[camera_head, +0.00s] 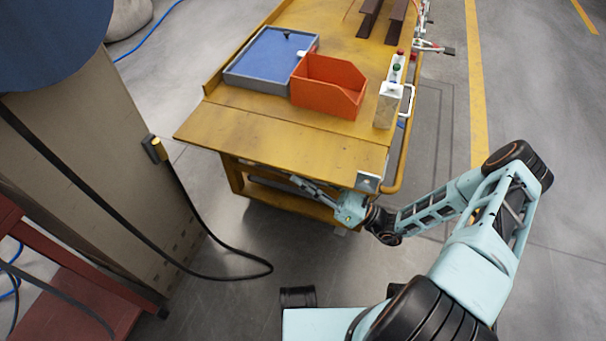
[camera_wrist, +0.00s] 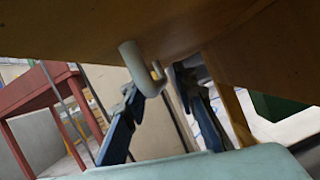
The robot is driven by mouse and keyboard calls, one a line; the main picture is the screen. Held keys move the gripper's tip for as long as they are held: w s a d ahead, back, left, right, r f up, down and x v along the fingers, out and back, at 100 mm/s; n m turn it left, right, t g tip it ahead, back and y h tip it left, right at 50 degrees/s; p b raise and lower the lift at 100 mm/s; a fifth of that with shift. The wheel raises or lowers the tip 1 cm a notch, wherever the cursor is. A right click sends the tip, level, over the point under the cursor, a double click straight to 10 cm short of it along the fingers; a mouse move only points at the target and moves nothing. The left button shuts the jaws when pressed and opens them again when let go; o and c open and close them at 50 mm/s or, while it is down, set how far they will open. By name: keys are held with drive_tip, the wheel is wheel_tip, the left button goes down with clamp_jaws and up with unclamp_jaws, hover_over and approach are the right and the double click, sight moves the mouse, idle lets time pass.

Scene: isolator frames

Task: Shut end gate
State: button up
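The end gate (camera_head: 275,138) is the yellow panel at the near end of a yellow cart. It lies folded outward, roughly level with the cart deck. My gripper (camera_head: 300,184) is below the gate's near edge, towards its right half. In the wrist view, the gate's underside (camera_wrist: 70,25) fills the top, and a pale curved handle (camera_wrist: 135,68) hangs from it. My gripper's two dark blue fingers (camera_wrist: 157,88) are spread apart, with the handle's lower end between or just beyond them. I cannot tell whether they touch it.
A yellow rail (camera_head: 408,150) runs along the cart's right side. A beige cabinet with a black cable (camera_head: 243,275) stands left. Floor right of the cart is clear.

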drive_tip(key=shift+w+a+r, duration=0.15)
drive_tip(key=shift+a, duration=0.15)
drive_tip(key=shift+c, duration=0.7)
clamp_jaws()
